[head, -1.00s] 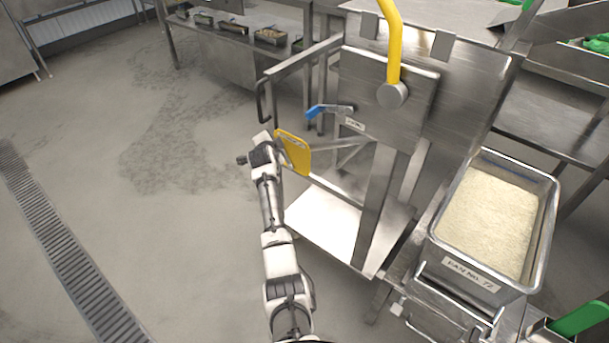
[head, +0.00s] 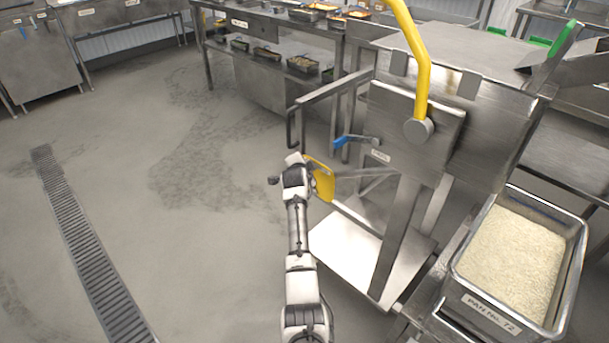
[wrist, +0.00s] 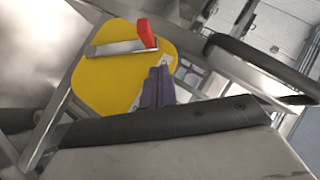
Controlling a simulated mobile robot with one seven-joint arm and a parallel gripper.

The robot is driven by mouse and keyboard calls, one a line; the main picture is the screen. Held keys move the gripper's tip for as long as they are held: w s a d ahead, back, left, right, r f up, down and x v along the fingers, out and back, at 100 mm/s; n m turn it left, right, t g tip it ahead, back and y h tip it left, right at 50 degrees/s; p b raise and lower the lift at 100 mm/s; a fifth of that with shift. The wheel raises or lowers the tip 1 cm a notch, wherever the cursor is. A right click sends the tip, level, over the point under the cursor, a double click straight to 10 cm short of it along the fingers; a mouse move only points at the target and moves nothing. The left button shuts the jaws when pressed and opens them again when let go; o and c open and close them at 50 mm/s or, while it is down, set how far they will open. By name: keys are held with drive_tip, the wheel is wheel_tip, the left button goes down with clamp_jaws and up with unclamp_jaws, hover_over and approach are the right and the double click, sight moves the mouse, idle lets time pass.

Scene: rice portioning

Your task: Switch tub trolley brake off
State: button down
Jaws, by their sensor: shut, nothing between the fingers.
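A yellow plate (head: 321,180) stands on the left side of the steel tub trolley (head: 400,225). In the wrist view the yellow plate (wrist: 108,75) carries a flat steel lever (wrist: 115,47) with a red tip (wrist: 146,34). The lever lies across the upper part of the plate. My gripper (head: 300,168) is at the left edge of the plate in the head view, and hides part of it. In the wrist view my gripper's dark purple fingers (wrist: 158,75) are shut and empty, in front of the plate below the red tip. I cannot tell whether they touch the plate.
A blue-handled lever (head: 341,142) and a thick yellow curved bar (head: 422,80) are on the steel structure above. A pan of rice (head: 574,285) stands at right. Steel tables (head: 262,75) stand behind. Open floor (head: 190,230) with a drain grate (head: 85,245) lies at left.

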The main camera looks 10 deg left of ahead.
drive_tip(key=b+v, duration=0.1)
drive_tip(key=v, duration=0.9)
drive_tip(key=shift+r+b, duration=0.35)
